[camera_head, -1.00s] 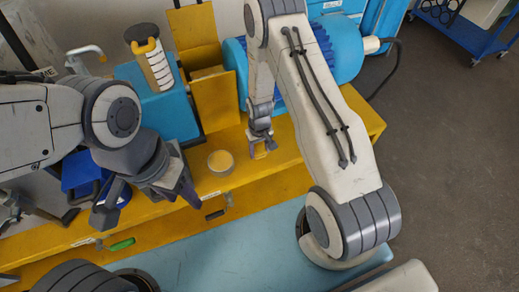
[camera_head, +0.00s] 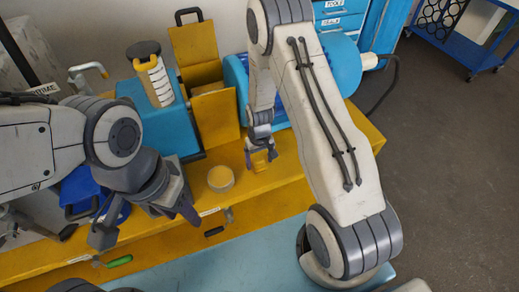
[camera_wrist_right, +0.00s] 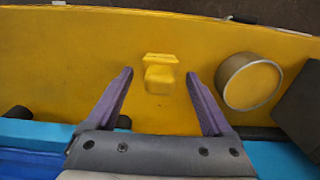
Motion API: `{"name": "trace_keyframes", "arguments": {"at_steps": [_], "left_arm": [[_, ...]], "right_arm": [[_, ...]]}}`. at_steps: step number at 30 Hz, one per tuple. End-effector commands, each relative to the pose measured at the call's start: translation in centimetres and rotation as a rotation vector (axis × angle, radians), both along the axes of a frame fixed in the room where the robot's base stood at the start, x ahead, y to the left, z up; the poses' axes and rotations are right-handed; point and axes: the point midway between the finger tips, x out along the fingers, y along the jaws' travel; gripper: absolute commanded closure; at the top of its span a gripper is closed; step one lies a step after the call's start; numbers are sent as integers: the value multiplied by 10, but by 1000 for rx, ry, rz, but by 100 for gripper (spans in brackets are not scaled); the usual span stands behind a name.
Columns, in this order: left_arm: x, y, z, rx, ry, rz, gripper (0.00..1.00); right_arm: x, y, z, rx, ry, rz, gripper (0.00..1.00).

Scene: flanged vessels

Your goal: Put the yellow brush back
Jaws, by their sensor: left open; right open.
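A small yellow block-like piece (camera_wrist_right: 160,73), which may be the yellow brush, stands on the yellow bench top (camera_wrist_right: 60,75). I cannot make out bristles on it. In the right wrist view it lies ahead of and between the fingers of my right gripper (camera_wrist_right: 160,90), with clear gaps on both sides. In the head view my right gripper (camera_head: 262,156) points down at the same yellow piece (camera_head: 260,163). It is open and holds nothing. My left gripper (camera_head: 146,222) is open and empty over the front of the bench at the left.
A round yellow-topped tin (camera_head: 221,178) stands left of my right gripper. Behind are an open yellow box (camera_head: 214,115), a blue box (camera_head: 160,118) bearing a striped canister (camera_head: 155,80), and a blue ribbed vessel (camera_head: 237,75). A green handle (camera_head: 119,262) is at the bench front.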

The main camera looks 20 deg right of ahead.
Motion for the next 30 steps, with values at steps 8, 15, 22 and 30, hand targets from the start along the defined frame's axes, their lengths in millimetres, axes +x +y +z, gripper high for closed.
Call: {"name": "trace_keyframes", "arguments": {"at_steps": [8, 15, 22, 30], "left_arm": [[0, 0, -3, 0, 0, 0, 50], [0, 0, -3, 0, 0, 0, 50], [0, 0, -3, 0, 0, 0, 50], [0, 0, -3, 0, 0, 0, 50]], "right_arm": [[1, 0, 60, 0, -5, 0, 15], [-1, 2, 86, 0, -2, 4, 15], [-28, 59, 152, 12, -23, 134, 15], [-145, 135, 249, 52, -33, 419, 15]]}}
